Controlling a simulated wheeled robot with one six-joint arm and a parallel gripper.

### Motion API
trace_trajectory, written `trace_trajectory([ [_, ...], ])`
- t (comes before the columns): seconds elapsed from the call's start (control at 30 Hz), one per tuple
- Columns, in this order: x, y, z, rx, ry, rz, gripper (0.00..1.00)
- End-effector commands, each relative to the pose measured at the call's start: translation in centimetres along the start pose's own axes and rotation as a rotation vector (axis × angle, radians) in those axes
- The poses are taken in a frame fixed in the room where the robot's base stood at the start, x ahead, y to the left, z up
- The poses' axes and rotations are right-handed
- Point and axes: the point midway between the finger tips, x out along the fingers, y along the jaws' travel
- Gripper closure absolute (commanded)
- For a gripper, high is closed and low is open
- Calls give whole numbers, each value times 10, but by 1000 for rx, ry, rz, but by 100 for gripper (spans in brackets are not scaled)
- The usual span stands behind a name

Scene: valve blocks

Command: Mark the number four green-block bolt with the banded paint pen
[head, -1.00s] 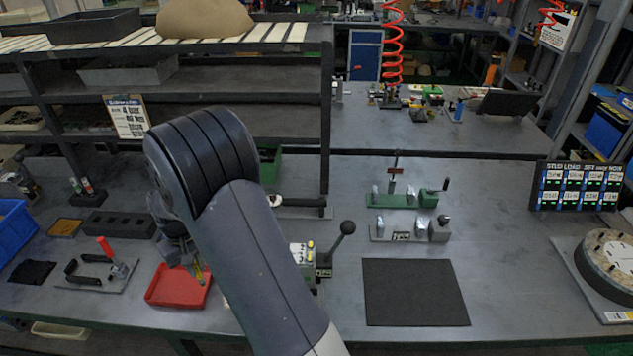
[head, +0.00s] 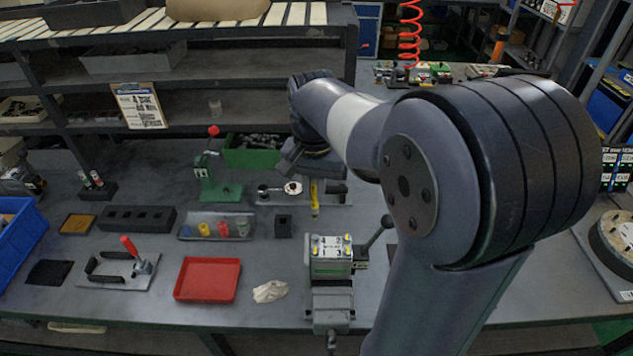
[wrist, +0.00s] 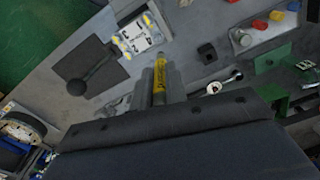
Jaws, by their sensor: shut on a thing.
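My gripper (head: 314,180) is shut on a yellow paint pen (head: 315,203), which points down above the bench behind the vise. In the wrist view the pen (wrist: 160,86) stands between the two grey fingers, with dark marks on its yellow body. The valve block (head: 331,257) sits in the vise, apart from the pen and nearer the bench's front edge. Its top is pale with yellow spots near the corners, and its side looks greenish. The block also shows in the wrist view (wrist: 141,36).
The vise (head: 331,305) has a black-knobbed lever (head: 377,232) close to the block's right. A small black socket block (head: 283,226), a tray of coloured caps (head: 216,226) and a red tray (head: 208,280) lie to the left. A green toggle press (head: 216,178) stands behind.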

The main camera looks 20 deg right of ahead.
Motion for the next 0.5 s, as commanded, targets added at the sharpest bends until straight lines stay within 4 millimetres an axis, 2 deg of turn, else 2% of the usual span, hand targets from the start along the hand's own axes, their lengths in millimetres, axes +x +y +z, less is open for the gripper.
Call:
trace_trajectory([
  [0.03, -7, 2, 3, 16, 2, -1, 100],
  [0.13, -12, 4, 7, 36, 0, 0, 100],
  [0.5, -12, 4, 8, 38, 0, 0, 100],
])
